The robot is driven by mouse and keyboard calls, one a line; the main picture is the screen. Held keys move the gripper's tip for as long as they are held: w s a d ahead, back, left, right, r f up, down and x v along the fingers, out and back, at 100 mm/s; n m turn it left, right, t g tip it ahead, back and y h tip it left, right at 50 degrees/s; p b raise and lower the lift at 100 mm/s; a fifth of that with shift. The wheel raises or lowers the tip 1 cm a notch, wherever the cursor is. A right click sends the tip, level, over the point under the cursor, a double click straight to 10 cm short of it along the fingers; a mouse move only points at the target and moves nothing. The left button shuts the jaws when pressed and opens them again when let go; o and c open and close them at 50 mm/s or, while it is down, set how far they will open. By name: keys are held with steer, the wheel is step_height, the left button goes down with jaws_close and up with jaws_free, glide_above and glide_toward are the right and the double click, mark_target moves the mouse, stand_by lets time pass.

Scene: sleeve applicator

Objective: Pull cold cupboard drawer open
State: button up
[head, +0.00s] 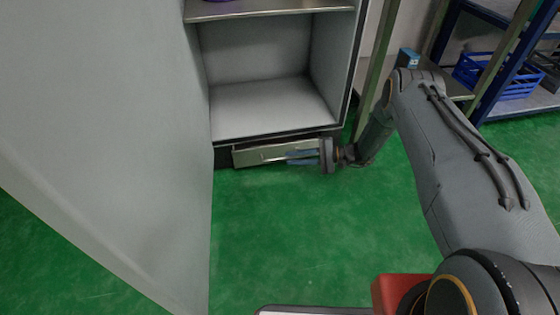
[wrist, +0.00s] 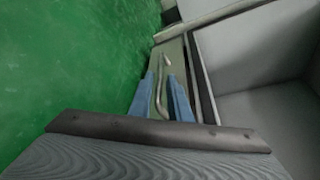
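The cold cupboard drawer (head: 252,155) is a low, wide metal front at the foot of the open cupboard. It looks shut or nearly so. Its front also shows in the wrist view (wrist: 172,52), with a thin bent metal handle (wrist: 159,96) on it. My gripper (head: 292,157) is low in front of the drawer, reaching in from the right. In the wrist view its two blue fingers (wrist: 161,90) stand apart, one on each side of the handle, with gaps visible. Whether either finger touches the handle is hard to tell.
The cupboard's shelf compartment (head: 270,105) is open and bare above the drawer. Its large grey door (head: 110,150) stands swung out at the left. A rack with a blue crate (head: 500,78) is at the right. The green floor (head: 280,225) before the drawer is clear.

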mark_target(284, 158)
steer(key=b+x, duration=0.1)
steer(key=x, duration=0.4)
steer(key=shift+a+f+b, duration=0.1)
steer(key=shift+a+b, duration=0.2)
steer(key=shift+b, duration=0.1)
steer(key=shift+c, duration=0.4)
jaws_close()
